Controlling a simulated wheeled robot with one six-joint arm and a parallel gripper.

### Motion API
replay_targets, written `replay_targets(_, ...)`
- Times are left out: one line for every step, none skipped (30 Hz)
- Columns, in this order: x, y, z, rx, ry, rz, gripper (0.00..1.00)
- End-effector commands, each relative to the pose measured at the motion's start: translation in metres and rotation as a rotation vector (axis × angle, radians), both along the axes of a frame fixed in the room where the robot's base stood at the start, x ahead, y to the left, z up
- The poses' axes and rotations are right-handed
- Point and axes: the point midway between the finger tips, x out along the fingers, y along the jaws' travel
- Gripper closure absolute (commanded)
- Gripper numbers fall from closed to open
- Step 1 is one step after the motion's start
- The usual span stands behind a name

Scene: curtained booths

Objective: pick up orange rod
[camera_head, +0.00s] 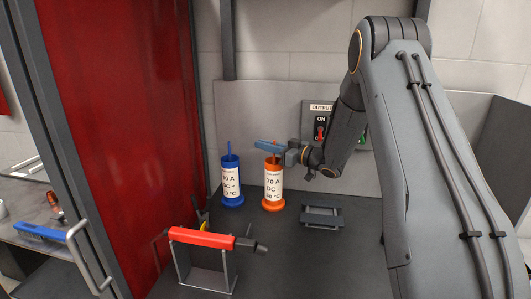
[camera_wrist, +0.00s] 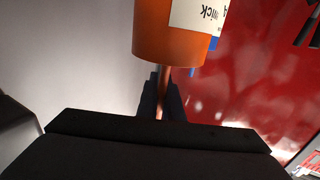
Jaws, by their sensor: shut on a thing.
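The orange canister (camera_head: 273,203) stands upright on the dark bench with a white label reading 70 A. The thin orange rod (camera_head: 275,160) stands up out of its top. My gripper (camera_head: 268,146) comes in from the right, level above the canister, with its blue-grey fingers at the rod's upper part. In the wrist view the canister (camera_wrist: 168,40) is at the top, and the rod (camera_wrist: 162,82) runs from it between the two dark fingers (camera_wrist: 162,98). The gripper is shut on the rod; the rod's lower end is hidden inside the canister.
A blue canister (camera_head: 232,190) with a blue rod stands close to the left. A red-handled tool on a wire stand (camera_head: 202,238) is in front. A dark bracket (camera_head: 322,215) lies to the right. An output switch panel (camera_head: 320,122) is on the wall behind. A red curtain (camera_head: 120,130) borders the left.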

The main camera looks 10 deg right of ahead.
Motion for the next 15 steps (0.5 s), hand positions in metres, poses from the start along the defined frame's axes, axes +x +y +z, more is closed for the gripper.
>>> replay_targets(0.001, 0.0, 0.007, -0.001, -0.004, 0.0, 1.0)
replay_targets(0.001, 0.0, 0.012, -0.001, -0.004, 0.0, 1.0)
replay_targets(0.001, 0.0, 0.019, -0.001, -0.006, -0.001, 1.0)
replay_targets(0.001, 0.0, 0.025, -0.003, -0.006, -0.001, 1.0)
replay_targets(0.001, 0.0, 0.032, -0.002, -0.006, -0.001, 1.0)
replay_targets(0.001, 0.0, 0.042, -0.001, -0.007, -0.001, 1.0)
replay_targets(0.001, 0.0, 0.05, -0.002, -0.008, -0.001, 1.0)
replay_targets(0.001, 0.0, 0.058, -0.002, -0.008, -0.001, 1.0)
replay_targets(0.001, 0.0, 0.068, -0.003, -0.007, -0.001, 1.0)
replay_targets(0.001, 0.0, 0.077, -0.004, -0.008, -0.001, 1.0)
replay_targets(0.001, 0.0, 0.085, -0.002, -0.008, -0.001, 1.0)
replay_targets(0.0, 0.0, 0.095, -0.002, -0.008, -0.001, 1.0)
replay_targets(0.001, 0.0, 0.103, -0.002, -0.008, -0.001, 1.0)
replay_targets(0.001, 0.0, 0.109, -0.004, -0.006, -0.001, 1.0)
replay_targets(0.0, 0.0, 0.119, -0.002, -0.006, -0.001, 1.0)
